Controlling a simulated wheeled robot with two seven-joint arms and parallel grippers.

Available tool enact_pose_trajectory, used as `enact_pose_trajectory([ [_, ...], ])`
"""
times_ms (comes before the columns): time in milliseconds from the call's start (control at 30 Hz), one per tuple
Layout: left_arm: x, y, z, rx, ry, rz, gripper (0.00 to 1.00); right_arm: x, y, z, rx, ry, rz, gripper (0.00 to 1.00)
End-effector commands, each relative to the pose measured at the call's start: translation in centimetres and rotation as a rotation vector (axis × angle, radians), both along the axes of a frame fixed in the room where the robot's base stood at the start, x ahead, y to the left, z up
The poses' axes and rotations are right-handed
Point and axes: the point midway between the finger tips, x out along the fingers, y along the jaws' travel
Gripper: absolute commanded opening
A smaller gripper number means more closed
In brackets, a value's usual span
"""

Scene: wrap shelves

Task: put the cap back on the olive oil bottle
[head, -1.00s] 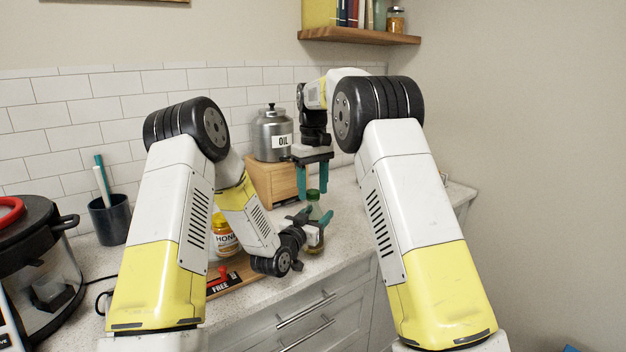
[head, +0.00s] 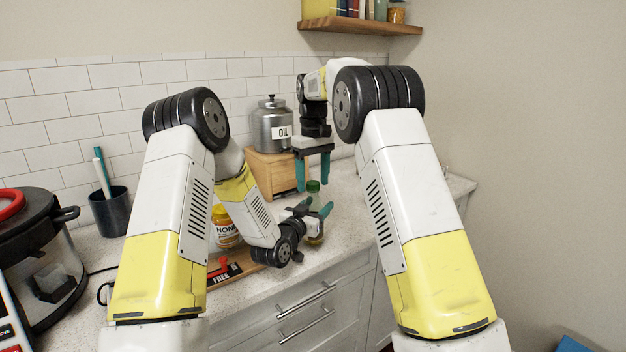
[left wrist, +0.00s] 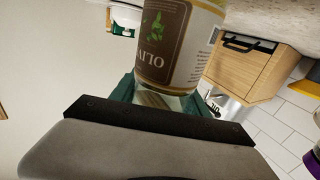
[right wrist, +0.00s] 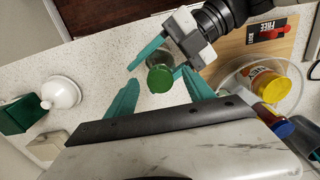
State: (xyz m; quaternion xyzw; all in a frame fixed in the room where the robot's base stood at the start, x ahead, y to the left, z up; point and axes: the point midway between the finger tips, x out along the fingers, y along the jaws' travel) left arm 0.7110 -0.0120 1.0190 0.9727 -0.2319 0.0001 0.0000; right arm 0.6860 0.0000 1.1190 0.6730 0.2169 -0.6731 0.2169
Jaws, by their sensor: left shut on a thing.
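The olive oil bottle (head: 316,229) stands upright near the counter's front edge, with a green cap (head: 313,186) on its top. I cannot tell whether the cap is fully seated. My left gripper (head: 314,211) is shut on the bottle's side. The left wrist view shows the brown and cream label of the bottle (left wrist: 165,45) close up. My right gripper (head: 312,188) points down over the bottle, its teal fingers apart. In the right wrist view, the green cap (right wrist: 160,79) shows between the open fingers of my right gripper (right wrist: 160,75), with space on both sides.
A metal oil canister (head: 271,127) stands on a wooden box (head: 276,174) behind the bottle. A honey jar (head: 224,230) and a wooden board (right wrist: 240,50) are to the left. A white round object (right wrist: 61,93) lies on the counter. A pressure cooker (head: 40,250) stands far left.

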Motion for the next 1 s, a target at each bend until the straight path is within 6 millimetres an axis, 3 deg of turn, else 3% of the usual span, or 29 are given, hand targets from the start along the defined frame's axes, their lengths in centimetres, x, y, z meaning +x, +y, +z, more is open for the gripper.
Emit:
enact_pose_trajectory([
  [367,0.0,0.0,0.0,0.0,0.0,0.0,0.0,0.1,0.0,1.0,0.0,-0.002,0.0,0.61],
  [767,0.0,0.0,0.0,0.0,0.0,0.0,0.0,0.2,0.0,9.0,0.001,-0.004,-0.001,0.61],
  [1000,0.0,0.0,0.0,0.0,0.0,0.0,0.0,0.2,0.0,11.2,0.0,-0.002,0.0,0.61],
])
